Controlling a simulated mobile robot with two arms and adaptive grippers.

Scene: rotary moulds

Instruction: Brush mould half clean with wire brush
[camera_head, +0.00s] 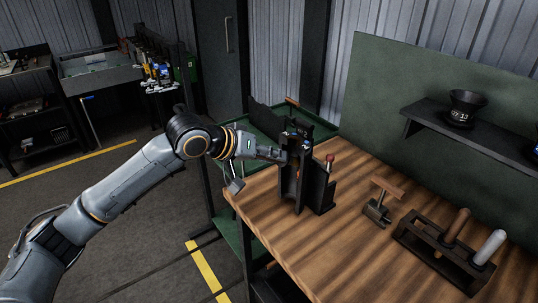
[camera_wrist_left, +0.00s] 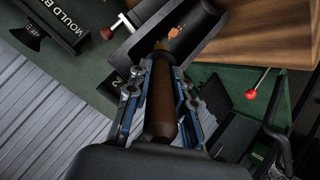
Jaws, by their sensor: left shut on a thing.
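My left gripper (camera_head: 280,155) reaches over the left end of the wooden bench, at a dark upright mould fixture (camera_head: 316,187). In the left wrist view its fingers (camera_wrist_left: 153,85) are shut on a brown wooden handle (camera_wrist_left: 160,105), which looks like the wire brush's. The brush's far end, with a brass-coloured part (camera_wrist_left: 161,46), points towards the dark open block (camera_wrist_left: 150,32) of the fixture. A small orange patch (camera_wrist_left: 176,32) shows inside that block. I cannot tell whether the bristles touch it. My right gripper is not in view.
A wooden-handled clamp-like tool (camera_head: 377,207) and a dark rack (camera_head: 430,243) with upright handles stand on the bench (camera_head: 330,245). A red knob (camera_head: 330,158) rises by the fixture. A green panel with a shelf (camera_head: 480,130) closes off the back. The bench's front is clear.

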